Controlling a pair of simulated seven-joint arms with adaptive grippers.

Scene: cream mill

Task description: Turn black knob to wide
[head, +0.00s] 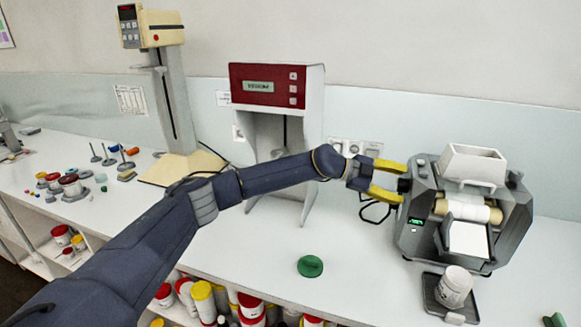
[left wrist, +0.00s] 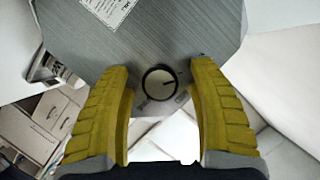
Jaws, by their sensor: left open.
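The grey three-roll mill (head: 420,205) stands at the right of the bench, with a white hopper, pale rollers and a green-lit display. The black knob (left wrist: 160,82) is on its grey side panel; in the left wrist view it has a dark rim, a paler face and a dark pointer line toward the right. In the head view the knob (head: 404,185) shows small and dark by the fingertips. My left gripper (head: 402,182) has yellow fingers, open and empty. In the left wrist view the gripper (left wrist: 160,68) has one finger on each side of the knob, with visible gaps. My right gripper is out of view.
A white jar (head: 454,286) stands on a dark scale in front of the mill. A green lid (head: 310,266) lies on the open bench. A red-fronted machine (head: 268,86) and a cream mixer (head: 165,100) stand behind my left arm. Jars fill the shelf below.

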